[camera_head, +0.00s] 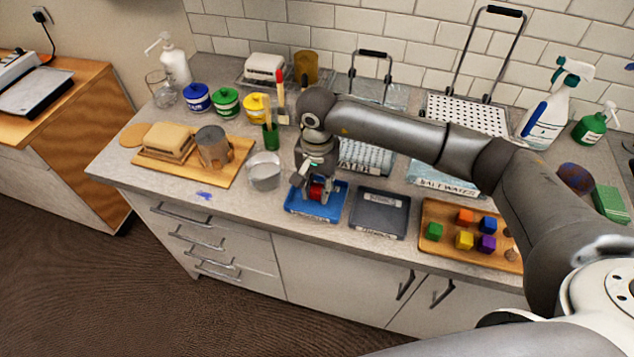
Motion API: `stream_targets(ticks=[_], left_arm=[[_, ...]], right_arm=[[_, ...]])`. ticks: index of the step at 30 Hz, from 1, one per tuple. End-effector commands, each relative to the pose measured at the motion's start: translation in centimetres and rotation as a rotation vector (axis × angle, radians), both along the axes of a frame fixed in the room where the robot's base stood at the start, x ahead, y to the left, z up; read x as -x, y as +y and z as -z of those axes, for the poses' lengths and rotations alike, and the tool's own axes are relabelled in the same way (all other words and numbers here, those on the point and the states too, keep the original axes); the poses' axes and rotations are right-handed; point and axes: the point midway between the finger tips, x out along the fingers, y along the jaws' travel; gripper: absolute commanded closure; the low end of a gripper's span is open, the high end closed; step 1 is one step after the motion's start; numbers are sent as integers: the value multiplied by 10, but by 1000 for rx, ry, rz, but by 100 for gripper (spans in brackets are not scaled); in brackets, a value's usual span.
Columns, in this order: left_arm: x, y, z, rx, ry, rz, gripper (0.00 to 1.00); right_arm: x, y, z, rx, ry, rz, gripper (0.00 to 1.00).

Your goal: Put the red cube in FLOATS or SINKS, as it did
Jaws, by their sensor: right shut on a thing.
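The red cube (317,191) is between the fingers of my right gripper (316,196), which points down and is shut on it. The fingers hide part of the cube. Cube and gripper are over the blue tray (331,213) at the counter's front edge; I cannot tell whether the cube touches the tray floor. A dark grey tray (380,213) sits just right of the blue one and looks empty. Both trays have front labels too small to read surely. My left gripper is not in view.
A wooden tray (432,212) with several coloured cubes lies at the right. Behind my arm stand water tanks, one labelled saltwater (438,181). A wooden board (228,168) with a sponge-like block (168,141) lies further left.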

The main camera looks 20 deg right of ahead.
Motion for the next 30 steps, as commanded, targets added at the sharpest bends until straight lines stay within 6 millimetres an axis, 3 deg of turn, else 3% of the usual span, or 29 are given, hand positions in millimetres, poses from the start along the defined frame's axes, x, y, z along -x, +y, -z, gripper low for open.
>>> stream_targets(ticks=[2,14,15,19,30], left_arm=[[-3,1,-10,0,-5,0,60],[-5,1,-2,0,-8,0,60],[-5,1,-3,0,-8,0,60],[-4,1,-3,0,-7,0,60],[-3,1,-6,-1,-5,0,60]], right_arm=[[0,1,5,-1,2,0,91],[-1,0,13,-1,-2,0,91],[-1,0,12,-1,-2,0,71],[0,0,12,-1,-2,0,55],[0,0,10,-1,-2,0,52]])
